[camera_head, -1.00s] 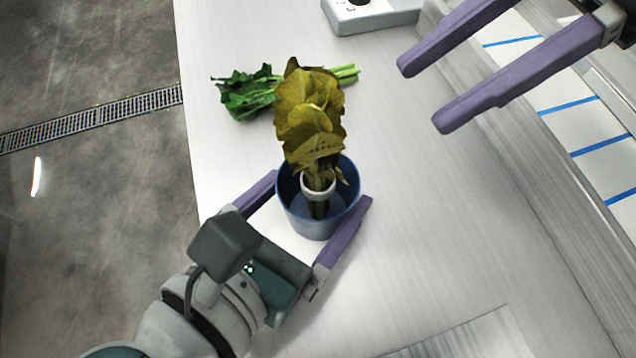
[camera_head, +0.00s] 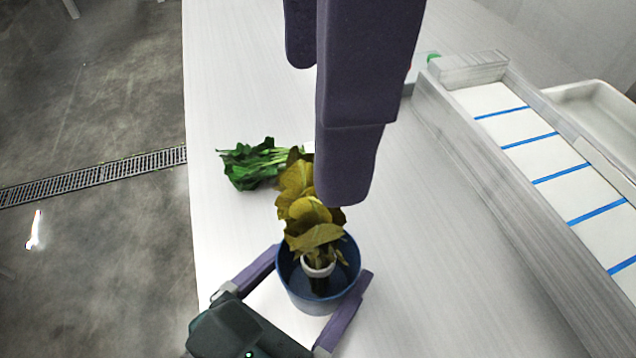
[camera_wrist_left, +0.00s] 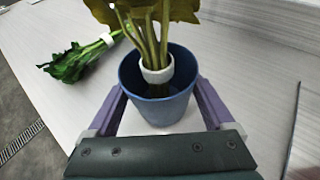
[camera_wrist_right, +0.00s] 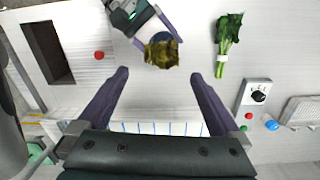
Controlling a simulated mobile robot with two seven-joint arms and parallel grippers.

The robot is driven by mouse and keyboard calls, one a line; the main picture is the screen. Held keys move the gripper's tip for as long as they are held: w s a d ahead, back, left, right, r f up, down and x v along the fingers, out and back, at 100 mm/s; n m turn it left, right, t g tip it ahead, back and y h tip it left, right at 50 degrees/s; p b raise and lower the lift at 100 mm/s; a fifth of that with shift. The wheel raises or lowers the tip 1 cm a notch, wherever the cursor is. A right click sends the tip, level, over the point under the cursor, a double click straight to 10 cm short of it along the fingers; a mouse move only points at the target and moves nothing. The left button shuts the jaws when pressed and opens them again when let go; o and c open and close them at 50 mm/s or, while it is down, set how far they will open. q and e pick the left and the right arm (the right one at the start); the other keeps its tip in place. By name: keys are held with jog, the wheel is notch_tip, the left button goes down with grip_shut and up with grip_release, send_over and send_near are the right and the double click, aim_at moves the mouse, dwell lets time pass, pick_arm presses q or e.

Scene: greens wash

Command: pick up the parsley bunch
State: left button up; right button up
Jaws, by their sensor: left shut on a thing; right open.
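A green leafy bunch (camera_head: 254,165), which may be the parsley, lies on the white table; the right wrist view shows it whole (camera_wrist_right: 228,38). A white band circles its stems in the left wrist view (camera_wrist_left: 107,39). An olive-yellow leafy bunch (camera_head: 308,215) with a white band stands in a blue pot (camera_head: 320,297). My left gripper (camera_head: 322,264) is shut on the pot, one finger on each side. My right gripper (camera_wrist_right: 158,75) is open and empty, above the table. Its fingers hide part of the table and the green bunch's stem end in the head view.
A tray or channel with blue-striped white panels (camera_head: 530,150) runs along the right. A white bin (camera_head: 595,108) stands beyond it. The right wrist view shows a knobbed control box (camera_wrist_right: 257,95) and a dark rectangular opening (camera_wrist_right: 48,52). The table's left edge drops to the floor.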

aim_at(313, 246)
jog(key=shift+a+r+n, duration=0.1)
jog(key=shift+r+n, duration=0.05)
jog(key=shift+n, duration=0.45)
jog(key=shift+f+t, duration=0.3)
jog(key=shift+f, duration=0.05)
notch_tip(313, 246, down, 11)
jog(key=shift+s+a+f, duration=0.1)
jog(key=shift+a, duration=0.05)
jog(key=shift+c, duration=0.2)
grip_shut()
